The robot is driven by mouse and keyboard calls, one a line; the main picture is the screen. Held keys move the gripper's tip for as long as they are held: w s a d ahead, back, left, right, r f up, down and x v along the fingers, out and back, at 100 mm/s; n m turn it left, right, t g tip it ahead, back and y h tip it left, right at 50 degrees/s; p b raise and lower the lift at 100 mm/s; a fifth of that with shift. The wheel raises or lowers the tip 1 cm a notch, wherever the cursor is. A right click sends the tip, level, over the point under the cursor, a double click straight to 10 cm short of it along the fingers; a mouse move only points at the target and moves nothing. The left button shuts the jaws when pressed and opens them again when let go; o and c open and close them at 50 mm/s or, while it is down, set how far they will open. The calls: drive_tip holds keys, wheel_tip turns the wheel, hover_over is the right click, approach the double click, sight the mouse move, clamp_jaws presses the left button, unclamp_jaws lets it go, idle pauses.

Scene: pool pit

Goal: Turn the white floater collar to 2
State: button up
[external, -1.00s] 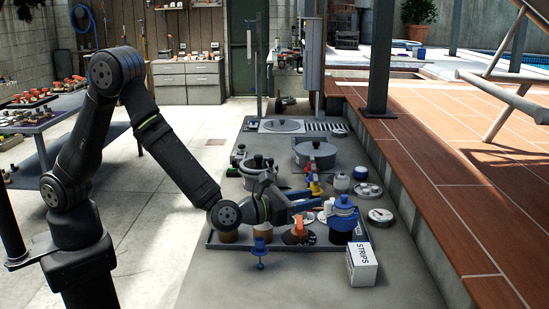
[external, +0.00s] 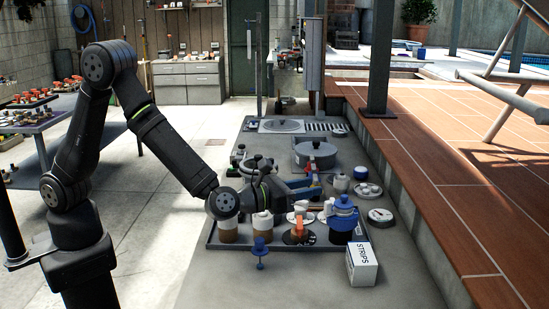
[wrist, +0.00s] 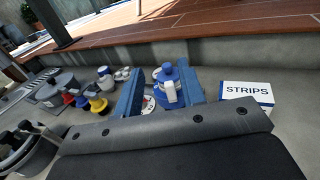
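In the external view two white-topped floaters stand in the grey tray (external: 215,244): the left floater (external: 228,230) with a tan lower part, and a second white floater (external: 262,224) just right of it. Collar numbers are too small to read. My gripper (external: 314,188) is above and behind the tray, its blue fingers pointing right. In the wrist view my gripper (wrist: 163,92) is open, its fingers apart with nothing held. A blue floater (wrist: 168,82) with a white tab shows beyond, between the fingers; it also stands at the tray's right end in the external view (external: 343,213).
An orange-topped piece (external: 299,233) stands in the tray. A blue stand-like piece (external: 260,248) is at its front edge. A white STRIPS box (external: 362,264) stands front right. A round gauge (external: 381,215) and grey pots (external: 315,155) lie behind. The brick ledge is on the right.

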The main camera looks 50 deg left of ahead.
sight(325, 203)
wheel_tip(325, 203, down, 5)
drive_tip(key=shift+f, duration=0.2)
drive_tip(key=x, duration=0.3)
drive_tip(key=shift+w, duration=0.35)
drive_tip(key=shift+w+d, duration=0.3)
drive_tip(key=shift+w, duration=0.3)
clamp_jaws()
